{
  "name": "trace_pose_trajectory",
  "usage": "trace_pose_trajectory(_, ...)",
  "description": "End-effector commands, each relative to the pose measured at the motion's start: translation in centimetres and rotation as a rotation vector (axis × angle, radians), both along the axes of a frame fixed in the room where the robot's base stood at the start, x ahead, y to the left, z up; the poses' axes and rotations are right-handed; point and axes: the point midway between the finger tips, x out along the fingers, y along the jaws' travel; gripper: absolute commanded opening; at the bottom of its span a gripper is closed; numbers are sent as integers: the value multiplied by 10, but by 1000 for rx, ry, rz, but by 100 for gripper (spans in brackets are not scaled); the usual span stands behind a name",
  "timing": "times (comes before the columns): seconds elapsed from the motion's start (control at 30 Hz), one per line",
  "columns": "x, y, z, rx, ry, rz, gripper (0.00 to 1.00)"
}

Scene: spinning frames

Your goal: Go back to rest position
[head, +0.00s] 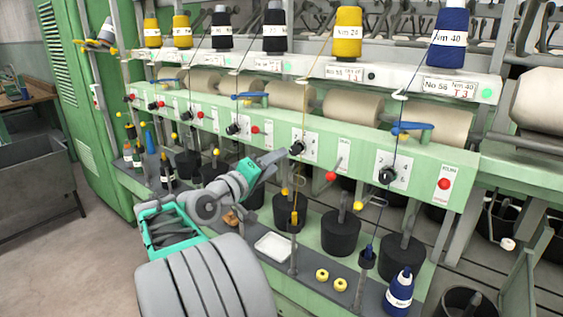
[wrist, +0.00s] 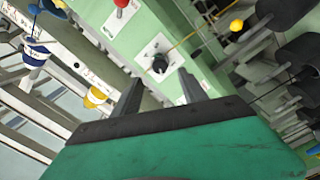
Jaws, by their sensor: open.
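My gripper (head: 282,155) reaches up and to the right across the green machine front in the head view. Its tips are close to a black knob (head: 297,148) on a white dial plate. In the wrist view my gripper (wrist: 161,90) is open, with its two dark fingers apart and nothing between them. The black knob (wrist: 160,64) lies just beyond the fingertips there, on its white plate. I cannot tell whether a fingertip touches the knob or plate.
The green panel (head: 270,140) carries more knobs and a red ball lever (head: 332,176). Yarn spools, such as a yellow one (head: 347,33), stand on the shelf above. Below are black spindles (head: 341,232), a white tray (head: 273,246) and a blue bobbin (head: 399,293). Open floor lies left.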

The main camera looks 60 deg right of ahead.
Motion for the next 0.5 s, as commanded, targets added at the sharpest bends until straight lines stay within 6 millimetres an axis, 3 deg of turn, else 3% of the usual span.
trace_pose_trajectory(0.4, -1, 0, -1, -1, -42, -4, 50)
trace_pose_trajectory(0.47, -6, 2, -21, 61, -135, -34, 50)
trace_pose_trajectory(0.5, 0, 4, -43, 137, -204, -36, 50)
